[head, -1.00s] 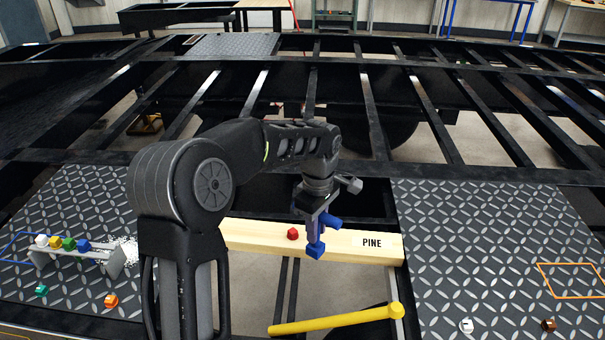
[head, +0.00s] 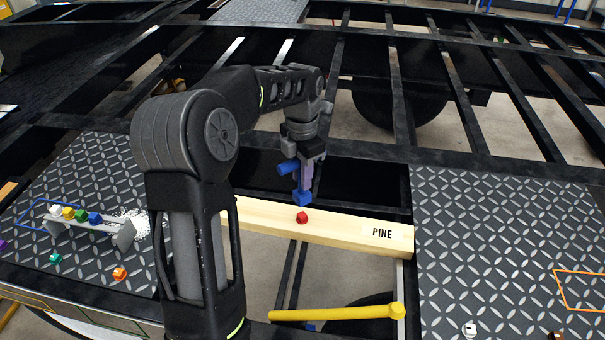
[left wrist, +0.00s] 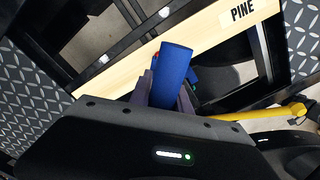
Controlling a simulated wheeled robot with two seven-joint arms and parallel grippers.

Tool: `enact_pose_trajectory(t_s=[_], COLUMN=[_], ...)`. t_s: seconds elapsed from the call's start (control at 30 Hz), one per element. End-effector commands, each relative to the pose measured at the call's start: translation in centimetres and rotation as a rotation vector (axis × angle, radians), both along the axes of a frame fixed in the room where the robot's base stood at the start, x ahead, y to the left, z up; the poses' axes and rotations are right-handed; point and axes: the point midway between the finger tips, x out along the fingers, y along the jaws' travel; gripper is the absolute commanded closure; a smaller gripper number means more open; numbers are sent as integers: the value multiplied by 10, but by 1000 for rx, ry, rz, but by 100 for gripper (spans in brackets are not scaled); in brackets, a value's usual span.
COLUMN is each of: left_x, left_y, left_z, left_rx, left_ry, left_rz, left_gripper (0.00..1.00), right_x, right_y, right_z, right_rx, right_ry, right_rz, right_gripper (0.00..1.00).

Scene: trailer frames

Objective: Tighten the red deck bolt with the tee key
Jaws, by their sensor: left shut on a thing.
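The red deck bolt (head: 302,217) stands on the pale PINE plank (head: 345,229), left of its label. My left gripper (head: 306,178) is shut on the blue tee key (head: 301,198), holding it upright with the socket end down. In the head view the socket end appears just above and behind the bolt; I cannot tell whether they touch. In the left wrist view the key's blue crossbar (left wrist: 175,75) lies between the gripper fingers (left wrist: 165,98) and nearly hides the bolt; only a sliver of red (left wrist: 155,58) shows. My right gripper is not in view.
A yellow bar tool (head: 335,313) lies in front of the plank. A small rack (head: 88,222) with several coloured caps stands on the left tread plate (head: 85,185). The right tread plate (head: 490,240) has an orange outline. Open gaps lie between the black frame beams.

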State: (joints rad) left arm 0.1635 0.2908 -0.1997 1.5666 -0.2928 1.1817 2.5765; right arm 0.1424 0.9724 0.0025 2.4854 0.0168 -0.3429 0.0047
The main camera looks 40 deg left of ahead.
Motion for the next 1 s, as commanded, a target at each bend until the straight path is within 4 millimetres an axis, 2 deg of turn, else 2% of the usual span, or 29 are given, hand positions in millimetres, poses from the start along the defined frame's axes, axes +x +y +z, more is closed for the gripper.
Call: enact_pose_trajectory(t_s=[0.27, 1.0], left_x=[0, 0], left_y=[0, -1], left_z=[-10, -62], left_rx=[0, 0], left_ry=[-1, 0], left_rz=[-2, -2], left_gripper=[100, 100], right_x=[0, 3], right_y=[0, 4], right_z=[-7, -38], right_rx=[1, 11], right_ry=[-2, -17], right_rz=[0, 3], right_gripper=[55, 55])
